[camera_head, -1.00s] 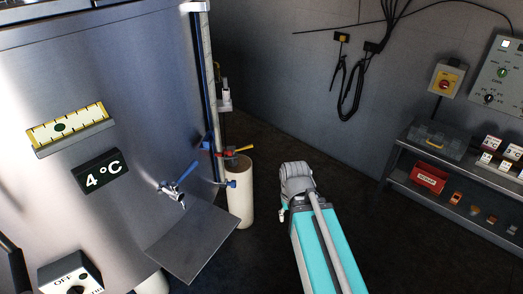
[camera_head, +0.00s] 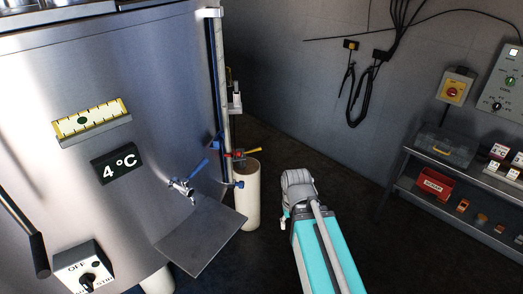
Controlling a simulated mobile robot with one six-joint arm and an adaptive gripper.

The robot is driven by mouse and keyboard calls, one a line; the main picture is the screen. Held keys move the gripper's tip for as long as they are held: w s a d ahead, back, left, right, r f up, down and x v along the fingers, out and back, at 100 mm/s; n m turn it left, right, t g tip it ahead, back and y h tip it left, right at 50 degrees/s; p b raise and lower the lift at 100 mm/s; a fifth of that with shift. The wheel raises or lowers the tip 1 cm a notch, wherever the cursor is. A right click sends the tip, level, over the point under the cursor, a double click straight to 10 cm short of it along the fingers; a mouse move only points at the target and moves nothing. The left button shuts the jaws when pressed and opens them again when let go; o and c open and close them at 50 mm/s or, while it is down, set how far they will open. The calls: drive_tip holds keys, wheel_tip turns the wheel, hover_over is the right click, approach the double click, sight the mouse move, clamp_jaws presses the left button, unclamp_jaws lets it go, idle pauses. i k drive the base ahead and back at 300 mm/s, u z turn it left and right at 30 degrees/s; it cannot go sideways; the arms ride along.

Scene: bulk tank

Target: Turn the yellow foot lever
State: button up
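A large steel tank (camera_head: 150,75) fills the left of the view. A small yellow lever (camera_head: 253,150) sticks out to the right beside a red part, just above a cream cylindrical leg (camera_head: 247,200) at the tank's right edge. I cannot tell whether this is the foot lever. A tap with a blue handle (camera_head: 192,170) is on the tank front to its left. My turquoise and grey arm reaches up from the bottom, right of the leg. My gripper is not clearly visible; the arm's far end hides it or it is out of sight.
A grey sloped plate (camera_head: 203,240) juts out under the tap. A shelf bench (camera_head: 470,185) with a red box (camera_head: 435,185) stands at right. Dark floor lies between.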

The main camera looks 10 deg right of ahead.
sight(259, 149)
drive_tip(key=u, duration=0.1)
drive_tip(key=i, duration=0.95)
drive_tip(key=z, duration=0.1)
